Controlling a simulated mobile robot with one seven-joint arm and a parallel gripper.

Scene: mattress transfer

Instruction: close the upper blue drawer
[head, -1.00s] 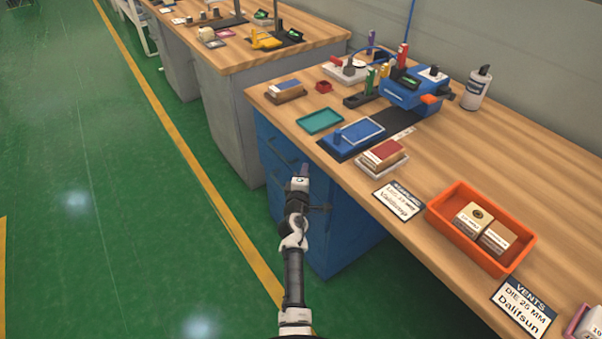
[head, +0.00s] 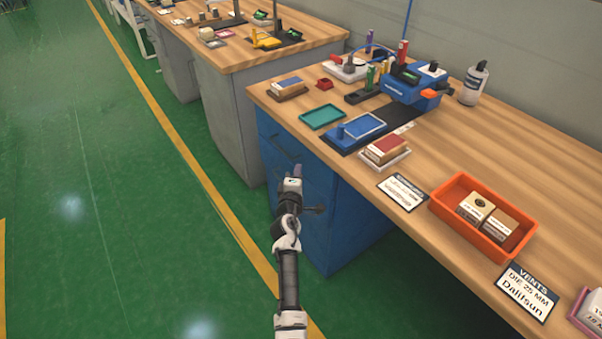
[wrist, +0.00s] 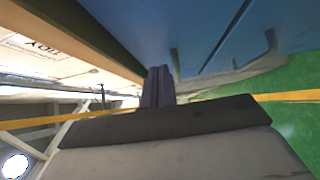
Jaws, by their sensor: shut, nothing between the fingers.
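Contact with the drawer cannot be made out.
A grey cabinet (head: 228,120) stands farther back. The green floor (head: 100,220) at left is clear.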

